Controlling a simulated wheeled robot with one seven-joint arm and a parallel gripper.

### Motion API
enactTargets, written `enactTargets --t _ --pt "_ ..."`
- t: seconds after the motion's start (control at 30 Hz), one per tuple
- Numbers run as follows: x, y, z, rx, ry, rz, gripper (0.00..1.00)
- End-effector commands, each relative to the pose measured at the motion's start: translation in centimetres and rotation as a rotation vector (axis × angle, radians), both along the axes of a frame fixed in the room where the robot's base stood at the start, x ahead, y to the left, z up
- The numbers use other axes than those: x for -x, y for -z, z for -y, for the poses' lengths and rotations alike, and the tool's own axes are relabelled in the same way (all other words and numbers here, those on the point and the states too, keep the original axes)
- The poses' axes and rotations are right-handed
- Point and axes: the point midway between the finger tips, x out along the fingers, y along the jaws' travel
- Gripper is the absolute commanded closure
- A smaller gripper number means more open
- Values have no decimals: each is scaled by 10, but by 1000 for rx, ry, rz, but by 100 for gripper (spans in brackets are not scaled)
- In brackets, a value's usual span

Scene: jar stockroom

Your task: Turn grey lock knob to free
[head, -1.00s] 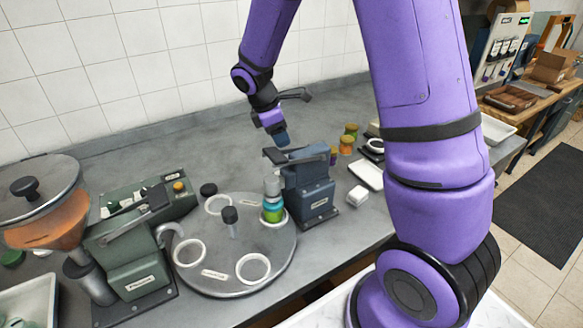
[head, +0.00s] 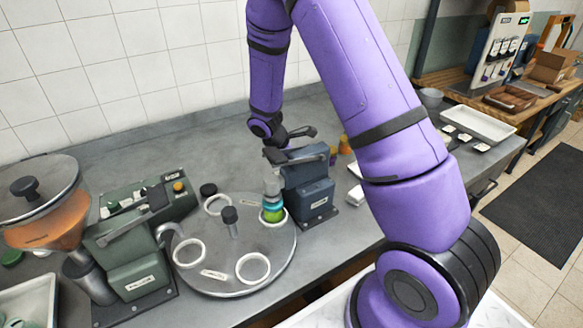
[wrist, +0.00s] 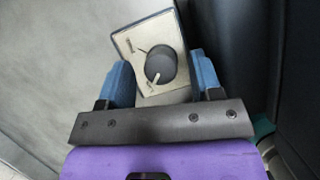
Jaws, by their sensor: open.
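The grey lock knob (wrist: 161,67) is a round dark knob with a pale pointer mark toward its lower edge. It sits on a light plate (wrist: 126,44) with small marks too small to read. My gripper (wrist: 158,60) is open, its blue fingers to the left and right of the knob with a gap on each side; I cannot tell the exact height between them. In the head view the knob and fingers are hidden behind the blue-grey machine (head: 306,187), and only my wrist shows above it.
A round turntable (head: 220,262) with white rings stands in front of the machine, a green and teal jar (head: 273,212) at its edge. A green filling machine (head: 135,255) is at left. A dark surface (wrist: 240,50) lies close right of the fingers in the wrist view.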

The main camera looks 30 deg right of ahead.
Motion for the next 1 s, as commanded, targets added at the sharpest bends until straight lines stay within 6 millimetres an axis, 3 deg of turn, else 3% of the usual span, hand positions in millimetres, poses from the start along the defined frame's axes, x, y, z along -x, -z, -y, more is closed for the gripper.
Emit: enactTargets --t 0.43,0.67,1.0 --pt "1 10 4 0 1 0 41" --pt "1 10 4 0 1 0 90" --pt "1 10 5 0 52 0 90"
